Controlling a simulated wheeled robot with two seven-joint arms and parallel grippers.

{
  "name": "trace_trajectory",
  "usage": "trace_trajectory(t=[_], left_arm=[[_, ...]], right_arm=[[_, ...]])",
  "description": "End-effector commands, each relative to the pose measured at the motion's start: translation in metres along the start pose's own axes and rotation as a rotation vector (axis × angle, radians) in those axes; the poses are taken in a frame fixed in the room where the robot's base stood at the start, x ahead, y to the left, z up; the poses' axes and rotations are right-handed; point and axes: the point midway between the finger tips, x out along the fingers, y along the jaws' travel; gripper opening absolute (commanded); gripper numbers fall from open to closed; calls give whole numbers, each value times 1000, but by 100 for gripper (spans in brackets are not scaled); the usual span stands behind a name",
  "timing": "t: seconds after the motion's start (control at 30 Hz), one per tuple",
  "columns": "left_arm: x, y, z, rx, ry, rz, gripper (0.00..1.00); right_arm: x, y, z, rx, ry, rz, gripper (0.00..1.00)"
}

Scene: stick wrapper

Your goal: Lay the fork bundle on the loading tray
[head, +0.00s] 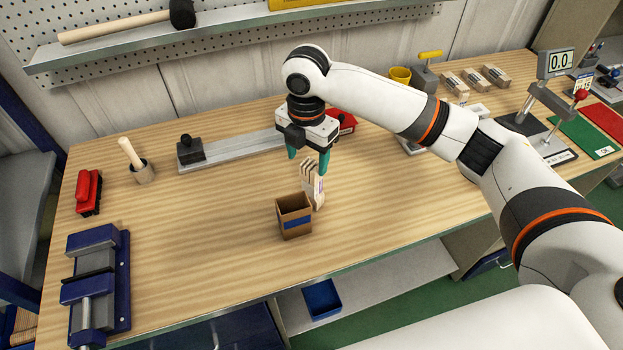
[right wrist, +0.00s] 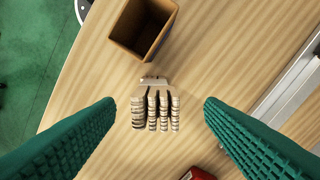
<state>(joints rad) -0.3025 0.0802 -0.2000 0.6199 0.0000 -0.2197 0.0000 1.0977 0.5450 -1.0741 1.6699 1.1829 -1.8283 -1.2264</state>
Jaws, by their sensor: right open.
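The fork bundle (head: 318,190), pale wooden forks held together, is on the table just behind and right of a small cardboard box. I cannot tell whether it stands or lies. Its tines show in the right wrist view (right wrist: 155,112). My right gripper (head: 308,158), with green ribbed fingers, is open above the bundle. In the right wrist view the bundle is between the open fingers (right wrist: 159,104), with a gap on both sides. A long grey metal strip (head: 240,152), possibly the loading tray, lies left of the gripper. My left gripper is not in view.
The open cardboard box (head: 294,222) stands close to the bundle; it also shows in the right wrist view (right wrist: 124,30). A black knobbed block (head: 190,151) is at the strip's left end. A red object (head: 342,122) is behind the gripper.

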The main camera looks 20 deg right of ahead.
Motion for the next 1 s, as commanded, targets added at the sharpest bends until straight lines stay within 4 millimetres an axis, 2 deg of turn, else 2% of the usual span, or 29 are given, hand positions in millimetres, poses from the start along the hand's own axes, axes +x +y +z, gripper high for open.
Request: trace_trajectory(t=[0.2,0.33,0.47,0.6,0.87,0.9,1.0], left_arm=[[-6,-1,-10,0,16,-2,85],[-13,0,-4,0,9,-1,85],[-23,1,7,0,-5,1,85],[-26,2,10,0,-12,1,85],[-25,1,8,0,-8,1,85],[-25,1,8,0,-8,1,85],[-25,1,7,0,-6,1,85]], right_arm=[[21,0,0,0,-1,0,63],[32,3,-2,2,0,3,63],[51,8,-6,2,0,4,63],[69,7,-6,1,0,1,63],[75,7,-6,-1,1,-1,63],[75,7,-6,-1,1,-1,62],[74,7,-6,-1,1,-1,45]])
